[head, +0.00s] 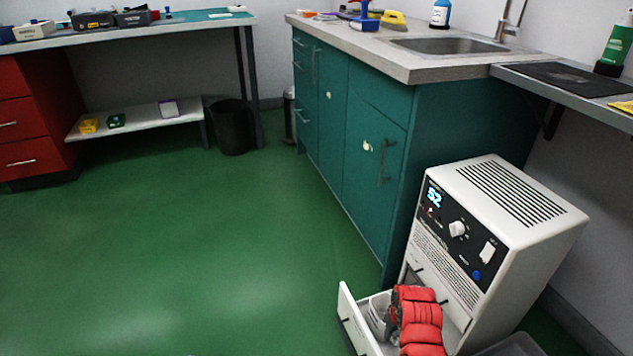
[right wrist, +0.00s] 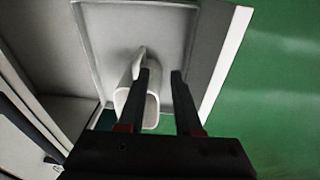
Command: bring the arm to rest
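My right arm reaches down from the bottom of the head view, over the open drawer of a white machine. My right gripper (head: 392,313) is small and dark there, partly hidden by the arm's red links. In the right wrist view my right gripper (right wrist: 160,72) has its two dark fingers apart, with a clear gap between them. A white cup-like thing (right wrist: 151,108) is in the drawer (right wrist: 172,40) below the fingers; the left finger overlaps it in the picture. I cannot tell whether they touch. My left gripper is not in view.
The white machine (head: 500,215) with a lit display stands close to the arm. The drawer front (head: 352,322) sticks out at its left. Teal cabinets (head: 365,150) stand behind. A grey bin (head: 515,346) is at the bottom right. The green floor (head: 190,240) is clear at left.

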